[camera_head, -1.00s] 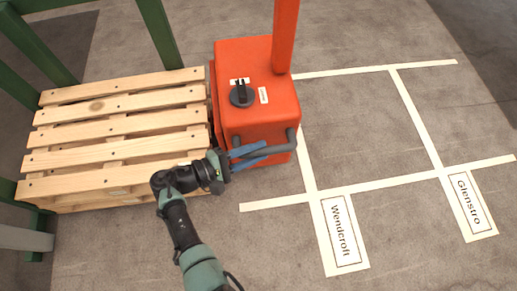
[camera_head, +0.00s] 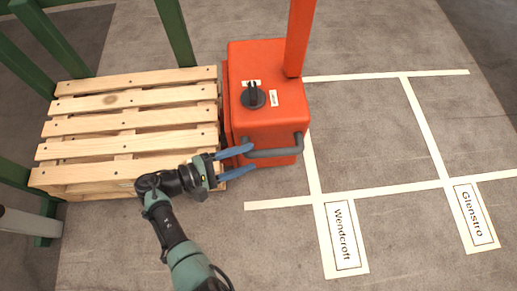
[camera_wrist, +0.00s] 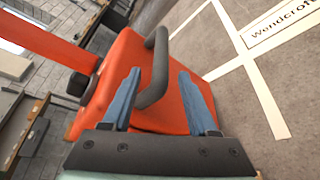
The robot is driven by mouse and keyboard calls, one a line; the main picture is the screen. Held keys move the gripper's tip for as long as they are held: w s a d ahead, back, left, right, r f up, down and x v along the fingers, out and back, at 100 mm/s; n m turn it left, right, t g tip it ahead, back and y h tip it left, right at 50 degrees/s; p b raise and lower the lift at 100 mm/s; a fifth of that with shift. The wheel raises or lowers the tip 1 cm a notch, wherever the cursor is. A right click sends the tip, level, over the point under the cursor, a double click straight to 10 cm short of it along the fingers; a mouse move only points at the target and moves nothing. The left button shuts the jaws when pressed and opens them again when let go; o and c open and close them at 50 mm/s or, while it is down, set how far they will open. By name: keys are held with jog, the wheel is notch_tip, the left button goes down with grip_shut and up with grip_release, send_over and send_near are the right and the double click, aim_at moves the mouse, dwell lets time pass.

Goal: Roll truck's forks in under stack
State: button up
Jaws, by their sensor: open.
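The orange pallet truck (camera_head: 262,120) stands upright close against the right side of the wooden pallet stack (camera_head: 130,103). Its forks do not show; the stack and the truck's body hide that area. Its dark grey handle (camera_head: 278,152) sticks out at the near side. My gripper (camera_head: 252,163) is open at the left end of this handle, holding nothing. In the wrist view my gripper's blue fingers (camera_wrist: 160,73) are spread apart, and the handle (camera_wrist: 158,68) shows between and beyond them. I cannot tell whether a finger touches it.
Green frame posts (camera_head: 172,30) stand behind and left of the stack. White floor lines mark bays to the right, labelled Wendcroft (camera_head: 346,236) and Glenstro (camera_head: 473,214). Those bays are empty. A black knob (camera_head: 253,96) sits on the truck's top.

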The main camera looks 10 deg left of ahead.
jog(key=p+v, duration=0.1)
jog(key=v, duration=0.6)
jog(key=shift+s+a, duration=0.2)
jog(key=shift+a, duration=0.1)
jog(key=n+t+y+p, duration=0.3)
jog(key=n+t+y, duration=0.35)
jog(key=y, duration=1.05)
send_near(273, 151)
jog(key=shift+n+g, duration=0.55)
jog(key=shift+g, duration=0.4)
jog(key=b+x, duration=0.2)
jog(key=x, duration=0.3)
jog(key=b+x, duration=0.2)
jog(key=x, duration=0.3)
jog(key=shift+w+d+r+b, duration=0.15)
jog(key=shift+w+b, duration=0.2)
jog(key=shift+b, duration=0.05)
